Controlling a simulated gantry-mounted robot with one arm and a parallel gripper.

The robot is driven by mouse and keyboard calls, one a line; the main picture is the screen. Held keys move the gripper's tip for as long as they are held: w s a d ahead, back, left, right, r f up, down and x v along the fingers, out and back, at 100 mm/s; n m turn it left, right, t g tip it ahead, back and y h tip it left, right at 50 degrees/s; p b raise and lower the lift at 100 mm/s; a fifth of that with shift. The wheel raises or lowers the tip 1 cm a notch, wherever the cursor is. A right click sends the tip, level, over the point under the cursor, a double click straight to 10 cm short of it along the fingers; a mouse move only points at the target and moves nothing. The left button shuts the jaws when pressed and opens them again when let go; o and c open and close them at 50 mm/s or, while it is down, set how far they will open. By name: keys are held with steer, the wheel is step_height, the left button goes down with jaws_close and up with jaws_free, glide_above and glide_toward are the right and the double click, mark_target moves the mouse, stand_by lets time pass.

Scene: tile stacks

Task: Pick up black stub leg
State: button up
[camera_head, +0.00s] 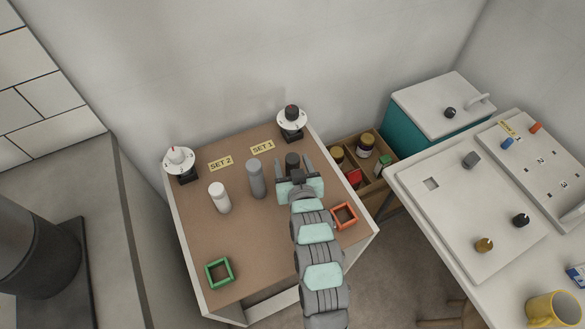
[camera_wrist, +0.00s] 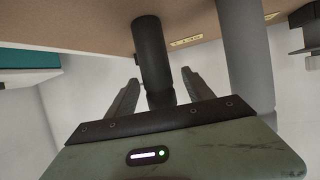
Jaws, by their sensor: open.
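The black stub leg (camera_head: 292,161) stands upright on the brown tabletop in the head view, just beyond my gripper (camera_head: 294,170). My gripper is open, with one finger on each side of the leg. In the wrist view the black leg (camera_wrist: 151,55) shows between the two fingers of my gripper (camera_wrist: 161,90), with clear space to either finger. Part of the leg is hidden behind the gripper in the head view.
A grey leg (camera_head: 256,178) stands close on the left, and a white leg (camera_head: 219,198) farther left. Two dial knobs (camera_head: 292,122) (camera_head: 179,162) stand at the back. An orange square frame (camera_head: 344,216) and a green one (camera_head: 219,272) lie on the brown table (camera_head: 255,235).

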steer(key=x, duration=0.3)
steer(key=shift+w+f, duration=0.15)
steer(key=shift+w, duration=0.05)
steer(key=shift+s, duration=0.1)
steer(key=shift+c, duration=0.4)
jaws_close()
